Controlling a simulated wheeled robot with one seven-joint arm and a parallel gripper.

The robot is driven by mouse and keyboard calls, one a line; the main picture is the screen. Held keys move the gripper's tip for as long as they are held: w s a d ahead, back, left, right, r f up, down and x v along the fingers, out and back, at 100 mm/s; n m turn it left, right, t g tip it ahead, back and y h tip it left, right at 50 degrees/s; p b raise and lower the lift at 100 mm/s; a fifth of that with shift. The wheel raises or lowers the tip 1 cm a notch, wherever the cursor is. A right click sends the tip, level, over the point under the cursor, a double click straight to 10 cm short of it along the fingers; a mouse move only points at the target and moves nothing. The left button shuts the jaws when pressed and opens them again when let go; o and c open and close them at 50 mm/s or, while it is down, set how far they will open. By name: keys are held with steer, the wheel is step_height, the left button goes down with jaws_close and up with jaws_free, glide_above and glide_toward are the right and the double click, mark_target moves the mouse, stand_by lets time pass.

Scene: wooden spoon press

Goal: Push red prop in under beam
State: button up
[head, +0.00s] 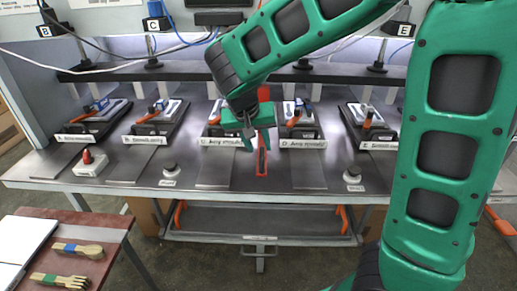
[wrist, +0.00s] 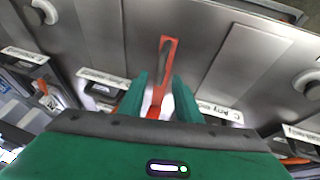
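The red prop (head: 262,168) is a long, slotted red piece on the steel bench between stations C and D. In the wrist view the red prop (wrist: 168,62) runs up from between my fingers. More red shows behind my gripper below the beam. The dark beam (head: 330,76) spans the back of the bench. My gripper (head: 258,146) is low over the prop. In the wrist view my gripper (wrist: 160,88) has its fingers apart, one on each side of the prop, with a visible gap. Its contact with the bench is hidden.
Labelled stations with black trays, such as D (head: 302,128) and E (head: 370,125), line the bench. Knobs (head: 171,170) and a red button box (head: 90,162) sit along the front. A side table (head: 95,235) holds wooden utensils at lower left. Cables hang above the beam.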

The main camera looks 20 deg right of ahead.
steer(key=shift+x, duration=1.4)
jaws_close()
steer(key=w+d, duration=0.1)
steer(key=w, duration=0.3)
steer(key=w+d, duration=0.1)
steer(key=w, duration=0.1)
steer(key=shift+w+d, duration=0.35)
steer(key=shift+w, duration=0.05)
steer(key=shift+w+d+r, duration=0.15)
steer(key=shift+w+d, duration=0.05)
steer(key=shift+w, duration=0.3)
jaws_free()
steer(key=shift+w, duration=0.1)
